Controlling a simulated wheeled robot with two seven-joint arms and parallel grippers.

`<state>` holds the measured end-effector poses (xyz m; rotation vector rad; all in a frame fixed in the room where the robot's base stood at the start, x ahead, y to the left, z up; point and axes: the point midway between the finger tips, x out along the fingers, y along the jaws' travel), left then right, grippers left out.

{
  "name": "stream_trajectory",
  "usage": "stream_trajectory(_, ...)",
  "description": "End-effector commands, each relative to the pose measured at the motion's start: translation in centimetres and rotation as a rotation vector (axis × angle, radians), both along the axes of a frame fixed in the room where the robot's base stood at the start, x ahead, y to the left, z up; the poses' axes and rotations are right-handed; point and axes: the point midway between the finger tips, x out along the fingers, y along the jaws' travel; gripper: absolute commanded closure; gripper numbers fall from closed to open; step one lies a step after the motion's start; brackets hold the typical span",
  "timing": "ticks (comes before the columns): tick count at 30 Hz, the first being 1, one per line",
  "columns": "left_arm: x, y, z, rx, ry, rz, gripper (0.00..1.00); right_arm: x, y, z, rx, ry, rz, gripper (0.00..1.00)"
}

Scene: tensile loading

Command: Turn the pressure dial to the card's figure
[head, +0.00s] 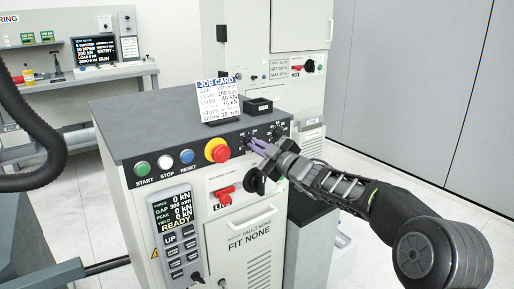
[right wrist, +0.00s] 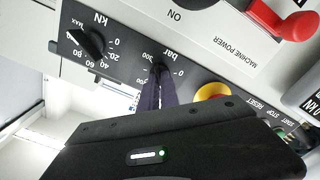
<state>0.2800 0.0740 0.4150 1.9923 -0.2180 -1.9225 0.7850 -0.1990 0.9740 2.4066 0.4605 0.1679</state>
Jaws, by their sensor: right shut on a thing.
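The pressure dial, marked bar (right wrist: 158,67), is a small black knob on a black scale plate in the right wrist view. My right gripper (head: 254,143) reaches the console's top front from the right. Its fingers (right wrist: 156,80) are shut on the dial's knob, hiding most of it, so I cannot read its pointer. The white job card (head: 218,98) stands on the console top; its small print seems to give a clamp figure of 100 bar. My left gripper is not in view.
A red and yellow emergency stop (head: 217,150) sits just left of the dial. A kN dial (right wrist: 88,43) is beside it. START (head: 142,168), STOP and RESET buttons lie further left. A red switch handle (head: 224,194) is below. The display (head: 173,212) reads READY.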

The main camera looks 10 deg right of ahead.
Motion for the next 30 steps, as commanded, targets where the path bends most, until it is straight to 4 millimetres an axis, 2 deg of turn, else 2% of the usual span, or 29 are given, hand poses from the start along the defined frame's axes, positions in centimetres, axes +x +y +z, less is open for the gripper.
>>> stream_trajectory(9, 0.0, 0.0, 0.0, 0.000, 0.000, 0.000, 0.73, 0.0, 0.0, -0.1, -0.001, 0.001, 0.000, 1.00)
stream_trajectory(10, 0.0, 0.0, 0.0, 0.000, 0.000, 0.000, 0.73, 0.0, 0.0, -0.1, -0.001, 0.001, 0.000, 0.92)
stream_trajectory(17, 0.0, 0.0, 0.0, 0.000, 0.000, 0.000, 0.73, 0.0, 0.0, -0.1, -0.001, 0.001, 0.000, 0.73)
stream_trajectory(26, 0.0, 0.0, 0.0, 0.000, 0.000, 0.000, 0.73, -0.1, -0.1, 0.0, 0.000, 0.000, 0.000, 0.73)
stream_trajectory(30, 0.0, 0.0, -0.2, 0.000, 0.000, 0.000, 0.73, -1.1, -0.5, 0.0, 0.000, 0.000, -0.001, 0.73)
